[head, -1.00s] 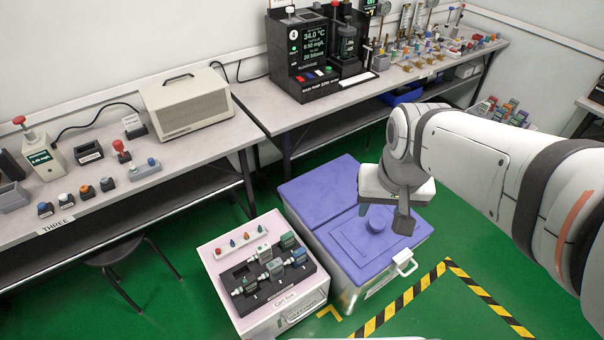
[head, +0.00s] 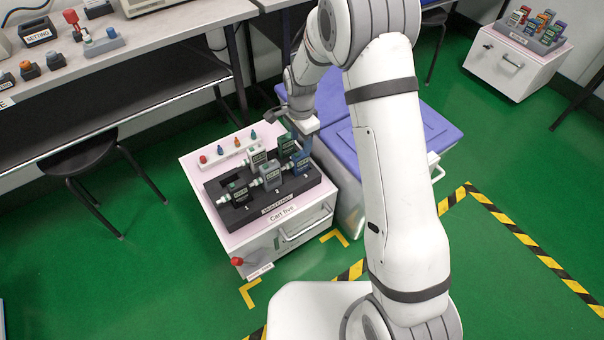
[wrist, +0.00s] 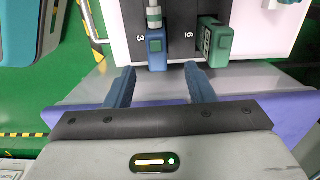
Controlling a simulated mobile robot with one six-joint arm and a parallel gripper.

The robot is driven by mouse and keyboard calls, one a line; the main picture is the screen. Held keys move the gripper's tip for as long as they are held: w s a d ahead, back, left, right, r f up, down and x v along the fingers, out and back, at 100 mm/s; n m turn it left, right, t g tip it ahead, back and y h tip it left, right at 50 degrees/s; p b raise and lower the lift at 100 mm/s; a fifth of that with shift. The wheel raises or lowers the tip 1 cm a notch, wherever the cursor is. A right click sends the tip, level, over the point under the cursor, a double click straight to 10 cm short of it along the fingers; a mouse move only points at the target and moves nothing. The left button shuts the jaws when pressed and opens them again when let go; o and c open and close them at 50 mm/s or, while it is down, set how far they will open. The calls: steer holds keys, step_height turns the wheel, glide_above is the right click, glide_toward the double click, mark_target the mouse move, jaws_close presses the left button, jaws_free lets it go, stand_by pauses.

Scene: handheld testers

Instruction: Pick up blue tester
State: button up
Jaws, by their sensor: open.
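The blue tester (head: 301,163) sits in the black tray (head: 244,213) on the cart, at the tray's right end. In the wrist view the blue tester (wrist: 157,48) is by the mark 3, just beyond my fingertips and roughly in line with the gap between them. My gripper (wrist: 160,78) is open and empty. In the head view my gripper (head: 300,138) is close to the cart's right side, by the blue tester. A green tester (head: 286,144) sits behind the blue one; in the wrist view the green tester (wrist: 214,42) is to its right, by the mark 6.
Grey testers (head: 270,176) fill other places in the tray. A white strip (head: 228,152) with small coloured knobs lies behind it. A purple-topped box (head: 440,130) stands right of the cart. A black stool (head: 80,153) is at left, and another cart (head: 510,68) stands at far right.

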mark_target(300, 153)
step_height(300, 153, down, 4)
steer(key=shift+a+r+b, duration=0.15)
steer(key=shift+r+b, duration=0.1)
steer(key=shift+b, duration=0.2)
steer(key=f+b, duration=0.2)
steer(key=f, duration=0.3)
steer(key=shift+s+f+b, duration=0.2)
steer(key=shift+b, duration=0.15)
steer(key=shift+r, duration=0.1)
steer(key=shift+c, duration=0.6)
jaws_close()
